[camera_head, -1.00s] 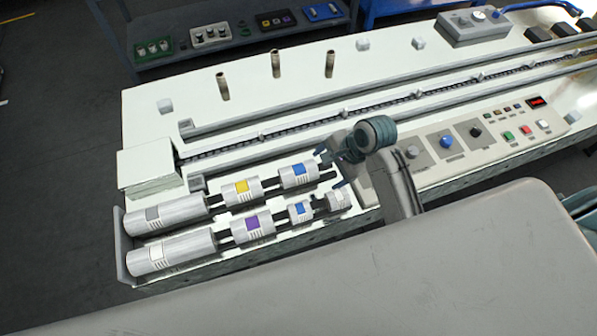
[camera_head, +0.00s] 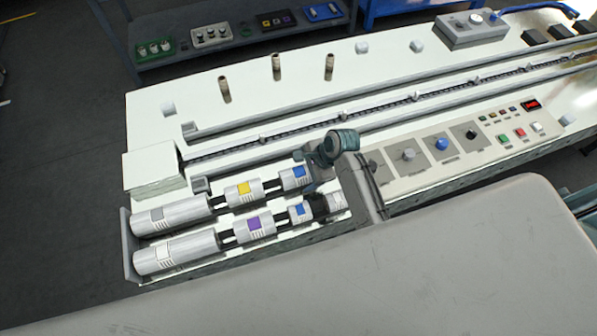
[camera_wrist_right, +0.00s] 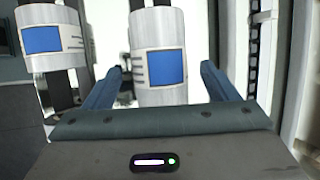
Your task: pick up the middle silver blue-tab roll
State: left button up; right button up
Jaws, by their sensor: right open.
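A silver roll with a blue tab (camera_head: 293,177) lies at the right end of the back row, beside the yellow-tab roll. It shows large in the right wrist view (camera_wrist_right: 158,62), between the two blue-grey fingers of my right gripper (camera_wrist_right: 161,72). My right gripper (camera_head: 312,182) is open and close to this roll, its fingers spread to either side; I cannot tell whether they touch it. A smaller blue-tab roll (camera_head: 300,212) lies in the front row and also shows at the left in the wrist view (camera_wrist_right: 48,38). My left gripper is not in view.
The yellow-tab roll (camera_head: 243,190) and purple-tab roll (camera_head: 256,228) lie close by on dark rods. A white-tab roll (camera_head: 338,205) lies near my right arm. A rail (camera_head: 240,169) runs behind the rows. The control panel (camera_head: 460,140) stands to the right.

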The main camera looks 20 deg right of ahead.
pick_arm(q)
jog(key=shift+r, duration=0.25)
pick_arm(e)
jog(key=shift+x, duration=0.8)
jog(key=shift+c, duration=0.2)
